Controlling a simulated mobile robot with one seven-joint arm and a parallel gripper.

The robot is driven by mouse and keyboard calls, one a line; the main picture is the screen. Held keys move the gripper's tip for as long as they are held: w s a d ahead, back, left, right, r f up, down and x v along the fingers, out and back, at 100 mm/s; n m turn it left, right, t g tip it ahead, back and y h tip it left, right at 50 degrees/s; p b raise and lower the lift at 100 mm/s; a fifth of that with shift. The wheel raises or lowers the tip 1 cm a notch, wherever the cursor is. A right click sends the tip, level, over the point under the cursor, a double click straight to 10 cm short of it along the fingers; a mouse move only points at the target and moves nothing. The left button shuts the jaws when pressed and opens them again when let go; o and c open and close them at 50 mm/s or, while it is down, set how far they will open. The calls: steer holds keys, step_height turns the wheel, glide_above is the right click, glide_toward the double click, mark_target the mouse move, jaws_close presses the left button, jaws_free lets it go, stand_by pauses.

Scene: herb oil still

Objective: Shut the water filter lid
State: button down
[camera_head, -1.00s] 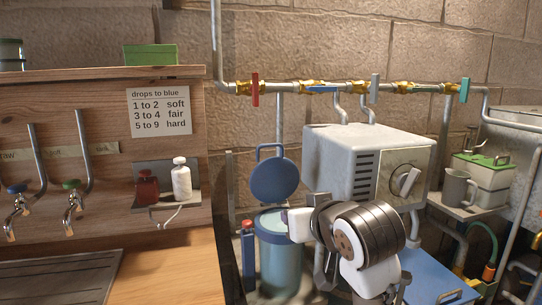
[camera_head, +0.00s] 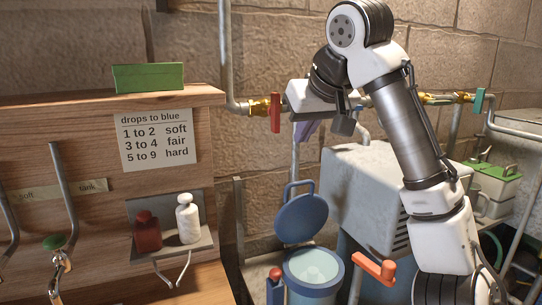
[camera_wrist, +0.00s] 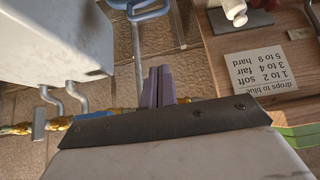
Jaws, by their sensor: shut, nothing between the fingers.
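The water filter is a blue canister (camera_head: 313,274) at the bottom middle of the head view, open at the top with pale water showing inside. Its round blue lid (camera_head: 302,219) stands raised behind the opening, tilted back, with a loop handle on its upper edge. Part of that blue handle (camera_wrist: 150,9) shows at the top of the wrist view. My gripper (camera_head: 304,131) is above the lid, in front of the wall pipe, apart from the lid. Its purple fingers (camera_wrist: 157,86) are together and empty; in the head view my wrist partly hides them.
A pipe with a red valve handle (camera_head: 275,112) runs behind my gripper. A grey-white box (camera_head: 365,190) stands right of the filter, with an orange lever (camera_head: 375,268) below. A shelf with a red bottle (camera_head: 146,231) and a white bottle (camera_head: 188,218) is left.

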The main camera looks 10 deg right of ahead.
steer(key=w+f, duration=0.1)
steer(key=f, duration=0.1)
steer(key=w+f+p, duration=0.1)
steer(key=f, duration=0.2)
steer(key=w+f+p, duration=0.1)
steer(key=f, duration=0.2)
steer(key=shift+w+a+f, duration=0.15)
steer(key=shift+s+f+p, duration=0.3)
steer(key=shift+s, duration=0.25)
steer(key=shift+s+f, duration=0.1)
